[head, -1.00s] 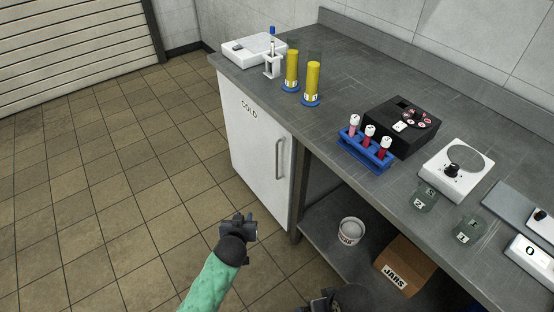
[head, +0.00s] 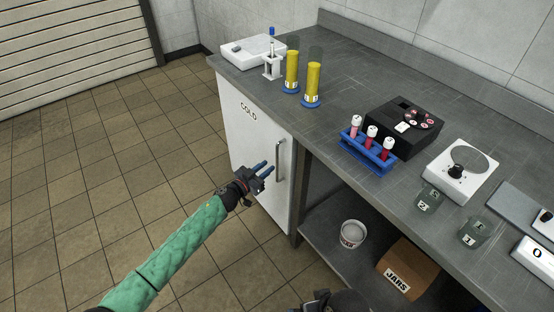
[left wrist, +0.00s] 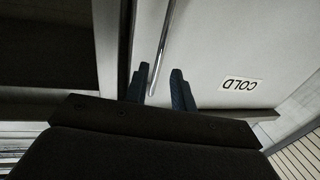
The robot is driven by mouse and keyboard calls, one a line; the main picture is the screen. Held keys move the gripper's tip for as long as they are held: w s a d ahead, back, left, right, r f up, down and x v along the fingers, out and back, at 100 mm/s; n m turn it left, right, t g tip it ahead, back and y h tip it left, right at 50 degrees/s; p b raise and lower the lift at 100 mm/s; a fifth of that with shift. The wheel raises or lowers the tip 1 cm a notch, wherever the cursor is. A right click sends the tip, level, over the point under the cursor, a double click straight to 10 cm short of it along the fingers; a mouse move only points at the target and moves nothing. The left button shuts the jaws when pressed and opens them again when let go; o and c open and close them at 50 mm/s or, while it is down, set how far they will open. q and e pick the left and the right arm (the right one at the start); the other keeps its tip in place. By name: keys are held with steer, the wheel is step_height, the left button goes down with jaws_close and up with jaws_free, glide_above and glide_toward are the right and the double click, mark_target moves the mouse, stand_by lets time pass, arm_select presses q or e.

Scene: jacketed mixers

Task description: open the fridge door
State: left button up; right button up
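The fridge is the white cabinet under the bench; its door (head: 253,135) is marked COLD and is closed. Its upright metal handle (head: 280,160) is at the door's right side. My left gripper (head: 268,168) is open in front of the door, its fingers pointing at the handle. In the left wrist view the handle (left wrist: 163,45) runs down between the two spread blue fingertips (left wrist: 160,82); I cannot tell whether they reach around it. The COLD label (left wrist: 240,85) shows upside down there. My right gripper (head: 335,302) is a dark shape at the bottom edge, its fingers unclear.
The bench top (head: 335,90) carries yellow cylinders (head: 313,83), a blue tube rack (head: 368,152), a black device (head: 403,125) and a white mixer (head: 461,170). A white tub (head: 352,234) and a JARS box (head: 408,268) sit on the lower shelf. The tiled floor (head: 120,180) left of the fridge is clear.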

arm_select(q)
steer(key=x, duration=0.6)
steer(key=shift+w+d, duration=0.2)
steer(key=shift+d, duration=0.05)
steer(key=shift+c, duration=0.5)
jaws_close()
